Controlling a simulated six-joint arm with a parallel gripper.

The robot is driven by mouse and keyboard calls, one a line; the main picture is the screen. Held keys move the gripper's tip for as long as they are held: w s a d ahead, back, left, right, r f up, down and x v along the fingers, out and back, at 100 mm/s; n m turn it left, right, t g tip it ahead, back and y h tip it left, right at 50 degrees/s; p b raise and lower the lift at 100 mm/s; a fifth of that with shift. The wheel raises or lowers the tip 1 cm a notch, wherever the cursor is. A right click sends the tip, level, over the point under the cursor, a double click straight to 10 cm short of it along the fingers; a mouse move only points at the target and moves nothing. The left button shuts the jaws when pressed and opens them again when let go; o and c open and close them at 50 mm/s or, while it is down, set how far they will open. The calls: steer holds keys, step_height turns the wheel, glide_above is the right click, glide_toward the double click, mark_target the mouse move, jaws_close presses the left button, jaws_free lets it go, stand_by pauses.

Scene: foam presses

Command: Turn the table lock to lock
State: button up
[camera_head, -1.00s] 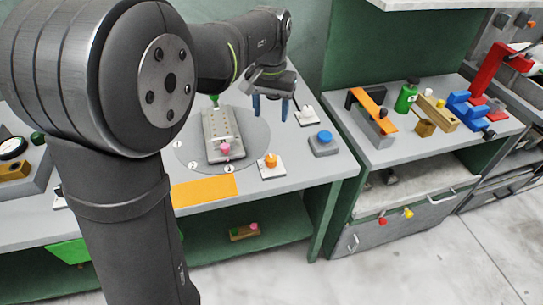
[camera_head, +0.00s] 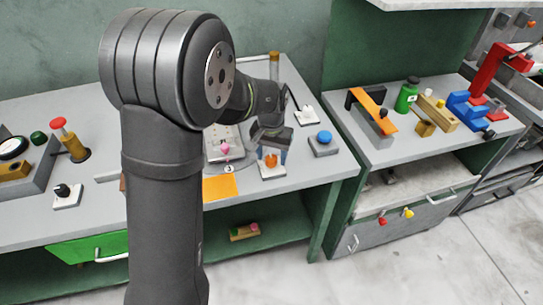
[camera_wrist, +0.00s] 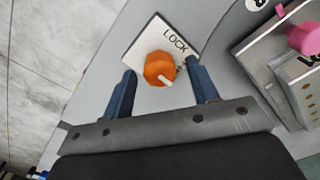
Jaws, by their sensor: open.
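The table lock is an orange knob (camera_wrist: 160,68) on a white plate (camera_wrist: 136,55) marked LOCK, seen in the wrist view. A pale mark on the knob points toward the lower right of that view. My gripper (camera_wrist: 164,88) is open, with its two blue fingers on either side of the knob's near side. I cannot tell whether they touch it. In the head view the knob (camera_head: 271,160) shows between the fingers of my gripper (camera_head: 269,157), near the table's front edge. Part of the plate (camera_head: 273,172) is hidden there.
A metal fixture with a pink knob (camera_head: 225,149) stands left of the lock on the round table plate. A blue button (camera_head: 324,137) on a grey base is to the right. An orange patch (camera_head: 219,188) lies at the front edge. My arm hides the table's middle left.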

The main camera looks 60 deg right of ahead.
steer(key=shift+f, duration=0.4)
steer(key=c, duration=1)
